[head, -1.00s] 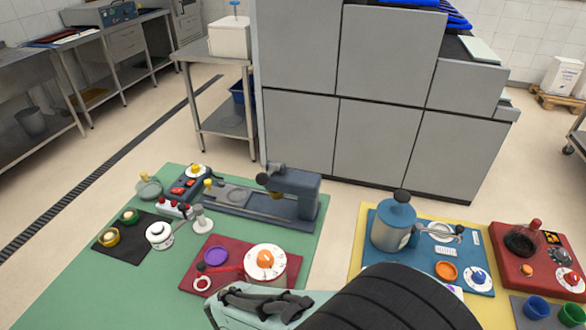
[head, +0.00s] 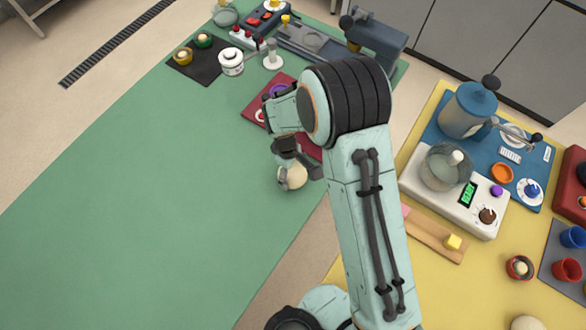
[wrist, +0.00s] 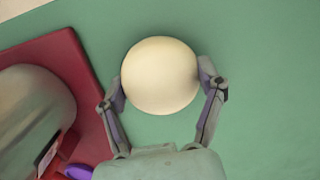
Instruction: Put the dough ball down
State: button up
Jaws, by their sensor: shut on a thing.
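The dough ball (wrist: 160,75) is round, smooth and cream-coloured. In the wrist view it sits between the two fingers of my gripper (wrist: 164,84), which is shut on it from both sides. In the head view my gripper (head: 291,172) points down over the right part of the green table (head: 130,200), near its edge, with the ball (head: 294,179) partly hidden by the fingers. I cannot tell whether the ball touches the green surface.
A dark red board (head: 258,113) with a device lies just beyond the gripper, partly hidden by my arm. A white scale-like device (head: 455,205) stands on the yellow table at right. The green table's left and near parts are clear.

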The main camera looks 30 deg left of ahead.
jog(key=shift+f, duration=0.15)
jog(key=o, duration=1)
